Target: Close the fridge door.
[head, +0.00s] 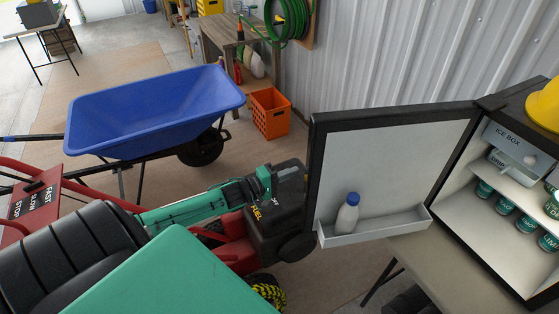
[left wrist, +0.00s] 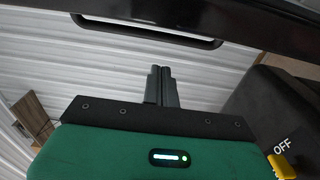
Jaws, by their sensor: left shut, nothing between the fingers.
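The small black fridge (head: 533,287) stands on a table at the right, its door (head: 395,150) wide open toward the left. The door's white inner side faces me, with a bin holding a white bottle with a blue cap (head: 347,213). My left gripper (head: 298,170) is beside the door's free edge, on its outer side. In the left wrist view, its fingers (left wrist: 161,72) are shut and empty, just below a dark part of the door (left wrist: 250,17) with a long handle-like slot. Whether they touch the door cannot be told. My right gripper is out of view.
A red and black ride-on mower (head: 70,245) is below my left arm. A blue wheelbarrow (head: 155,110) and orange crate (head: 269,113) stand behind. The corrugated wall is behind the door.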

